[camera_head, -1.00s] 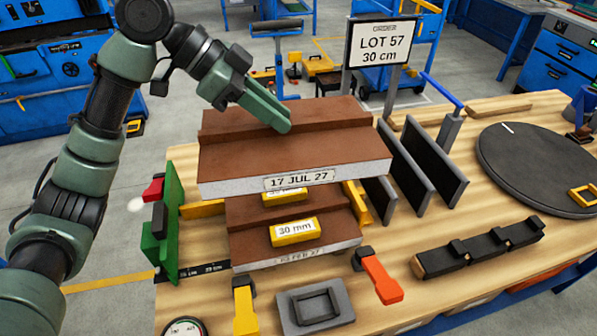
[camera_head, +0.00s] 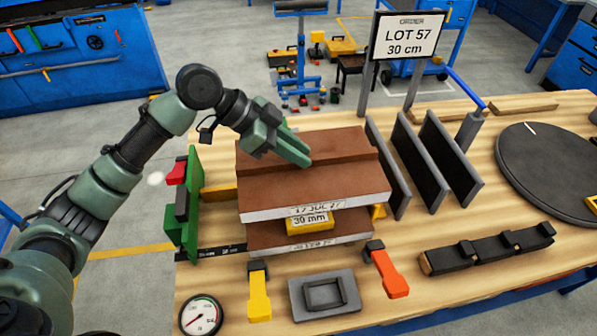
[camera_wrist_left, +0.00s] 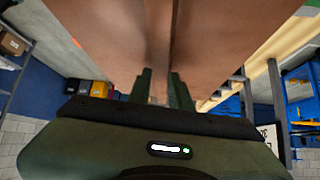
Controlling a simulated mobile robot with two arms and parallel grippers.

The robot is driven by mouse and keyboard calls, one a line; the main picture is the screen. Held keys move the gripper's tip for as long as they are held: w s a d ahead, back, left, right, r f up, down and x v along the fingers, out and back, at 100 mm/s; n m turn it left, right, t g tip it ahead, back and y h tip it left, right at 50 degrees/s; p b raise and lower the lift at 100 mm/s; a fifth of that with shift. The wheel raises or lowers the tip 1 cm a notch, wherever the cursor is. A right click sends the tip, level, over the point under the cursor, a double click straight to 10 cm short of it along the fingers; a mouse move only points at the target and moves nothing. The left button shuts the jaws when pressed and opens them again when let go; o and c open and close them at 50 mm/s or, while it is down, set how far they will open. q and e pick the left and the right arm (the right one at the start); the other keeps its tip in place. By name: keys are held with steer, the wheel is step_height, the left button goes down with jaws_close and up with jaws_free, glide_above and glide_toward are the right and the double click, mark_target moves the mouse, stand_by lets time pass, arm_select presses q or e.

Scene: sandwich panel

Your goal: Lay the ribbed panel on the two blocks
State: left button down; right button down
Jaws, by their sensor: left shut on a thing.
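The ribbed panel (camera_head: 320,184) is brown with a pale front edge and a date label. It fills the upper part of the left wrist view (camera_wrist_left: 95,30). My left gripper (camera_head: 303,158) is shut on its raised rib, with both fingers also showing in the left wrist view (camera_wrist_left: 164,88). The panel looks about level above a lower brown panel (camera_head: 268,246). A yellow block (camera_head: 309,224) marked 30 mm stands on that lower panel, under the held one. I cannot tell whether the held panel touches it. My right gripper is not in view.
A green stand (camera_head: 184,215) is close on the left. Upright dark plates (camera_head: 448,160) stand on the right. A yellow clamp (camera_head: 258,292), an orange clamp (camera_head: 388,272), a grey tray (camera_head: 323,312) and a gauge (camera_head: 201,316) lie in front.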

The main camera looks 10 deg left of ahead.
mark_target(298, 174)
arm_select(q)
step_height(298, 174, down, 2)
steer(key=shift+f, duration=0.75)
step_height(298, 174, down, 3)
steer(key=shift+f+p, duration=0.15)
steer(key=shift+p, duration=0.45)
steer(key=shift+f, duration=0.3)
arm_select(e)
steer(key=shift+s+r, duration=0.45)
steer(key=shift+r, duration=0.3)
arm_select(q)
steer(key=shift+f, duration=0.45)
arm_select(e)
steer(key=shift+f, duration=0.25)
